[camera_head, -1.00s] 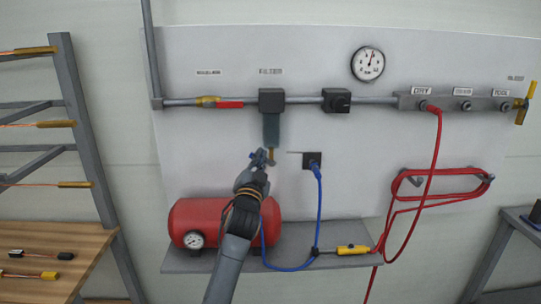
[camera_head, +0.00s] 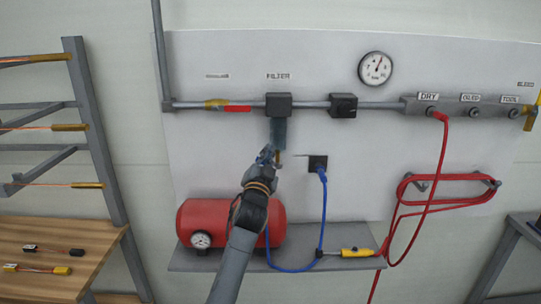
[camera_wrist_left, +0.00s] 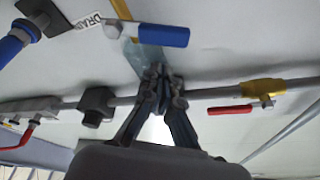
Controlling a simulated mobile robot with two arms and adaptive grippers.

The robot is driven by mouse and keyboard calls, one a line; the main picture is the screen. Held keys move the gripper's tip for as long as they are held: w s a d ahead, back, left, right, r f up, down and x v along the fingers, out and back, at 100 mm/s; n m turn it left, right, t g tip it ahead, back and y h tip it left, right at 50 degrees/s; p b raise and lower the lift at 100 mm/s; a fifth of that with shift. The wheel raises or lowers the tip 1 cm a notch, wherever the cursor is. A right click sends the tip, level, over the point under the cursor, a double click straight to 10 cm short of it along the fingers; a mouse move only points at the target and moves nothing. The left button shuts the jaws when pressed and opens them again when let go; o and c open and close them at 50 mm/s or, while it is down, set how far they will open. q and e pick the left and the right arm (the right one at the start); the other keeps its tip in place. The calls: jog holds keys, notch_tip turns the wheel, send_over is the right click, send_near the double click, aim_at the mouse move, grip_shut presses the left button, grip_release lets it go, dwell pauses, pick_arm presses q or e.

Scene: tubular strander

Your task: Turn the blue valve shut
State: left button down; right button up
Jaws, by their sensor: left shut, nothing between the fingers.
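The blue valve handle (camera_wrist_left: 165,36) shows in the wrist view, lying sideways from a metal valve body (camera_wrist_left: 113,29) on a brass pipe, close to a DRAIN label. My left gripper (camera_wrist_left: 163,80) is shut and empty, its fingertips apart from the handle in that picture, over the filter bowl (camera_wrist_left: 148,58). In the head view my left gripper (camera_head: 268,155) is just below the filter bowl (camera_head: 278,133), beside a brass stub (camera_head: 279,158). My right gripper is not in view.
A grey pipe (camera_head: 310,104) runs along the panel with a red-handled valve (camera_head: 237,109). A red tank (camera_head: 190,218) stands on the shelf below my arm. A blue hose (camera_head: 324,205) hangs right of the gripper. Red hose (camera_head: 442,150) hangs further right.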

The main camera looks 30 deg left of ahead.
pick_arm(q)
jog(key=d+r+b+v, duration=0.1)
jog(key=b+v, duration=0.2)
jog(key=v, duration=0.6)
notch_tip(320, 180, up, 7)
jog(key=d+n+g+y+p, duration=0.25)
jog(key=n+g+p, duration=0.45)
jog(key=p, duration=0.5)
jog(key=w+a+f+m+p, duration=0.1)
jog(key=w+a+f+p, duration=0.4)
jog(key=w+a+f, duration=0.1)
jog(key=shift+w+a+f+g, duration=0.2)
jog(key=shift+w+a+g, duration=0.2)
jog(key=shift+w, duration=0.4)
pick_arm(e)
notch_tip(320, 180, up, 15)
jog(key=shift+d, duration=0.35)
